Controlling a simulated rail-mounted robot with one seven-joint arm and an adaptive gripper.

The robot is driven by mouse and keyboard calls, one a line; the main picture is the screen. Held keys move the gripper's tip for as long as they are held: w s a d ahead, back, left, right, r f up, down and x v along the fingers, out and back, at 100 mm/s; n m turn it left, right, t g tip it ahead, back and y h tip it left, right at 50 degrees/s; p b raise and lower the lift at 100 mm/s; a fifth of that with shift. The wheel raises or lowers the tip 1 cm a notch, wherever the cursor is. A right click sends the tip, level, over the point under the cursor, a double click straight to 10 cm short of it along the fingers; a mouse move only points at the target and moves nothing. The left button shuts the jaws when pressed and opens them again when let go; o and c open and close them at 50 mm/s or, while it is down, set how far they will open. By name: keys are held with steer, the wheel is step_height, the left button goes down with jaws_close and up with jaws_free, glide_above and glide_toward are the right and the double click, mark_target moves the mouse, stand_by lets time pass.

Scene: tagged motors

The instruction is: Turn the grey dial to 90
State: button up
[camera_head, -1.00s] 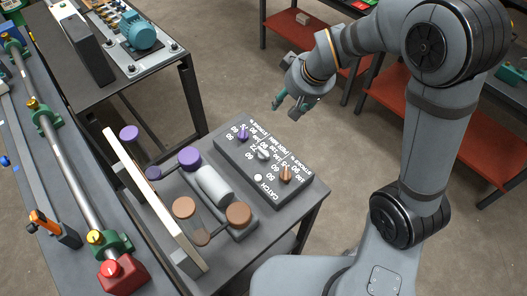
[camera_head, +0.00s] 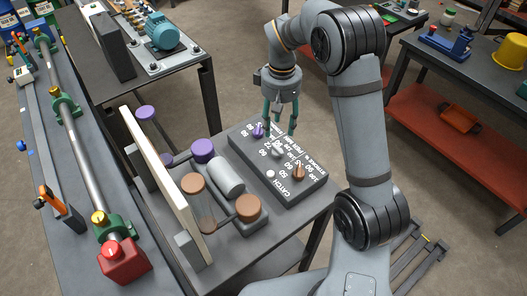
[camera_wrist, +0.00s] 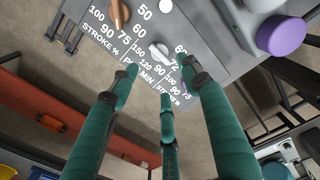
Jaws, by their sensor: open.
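The grey dial (camera_head: 278,151) is the middle of three dials on the dark grey control box (camera_head: 313,187). In the wrist view, the grey dial (camera_wrist: 160,53) has a pale, elongated grip, with a scale around it including 60, 72, 90, 120 and 150. I cannot tell exactly which mark it points at. My gripper (camera_head: 280,126) is open and empty, pointing down above the box, near the purple and grey dials. In the wrist view, its green fingers (camera_wrist: 160,75) are spread, and the grey dial shows between their tips, apparently apart from them.
A purple dial (camera_head: 258,131) and an orange-brown dial (camera_head: 298,172) flank the grey one. A white button (camera_head: 270,174) is labelled CATCH. Left of the box stands a pump-like mechanism with a grey cylinder (camera_head: 226,175), brown and purple discs, and an upright pale panel (camera_head: 160,172).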

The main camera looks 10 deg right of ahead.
mark_target(279, 150)
steer(key=shift+n, duration=0.3)
steer(key=f, duration=0.5)
steer(key=f+p, duration=0.1)
steer(key=f, duration=0.4)
steer(key=shift+s+d+f, duration=0.15)
steer(key=shift+s+f, duration=0.05)
steer(key=shift+f, duration=0.05)
steer(key=shift+c, duration=0.5)
steer(key=shift+s, duration=0.1)
steer(key=c, duration=1)
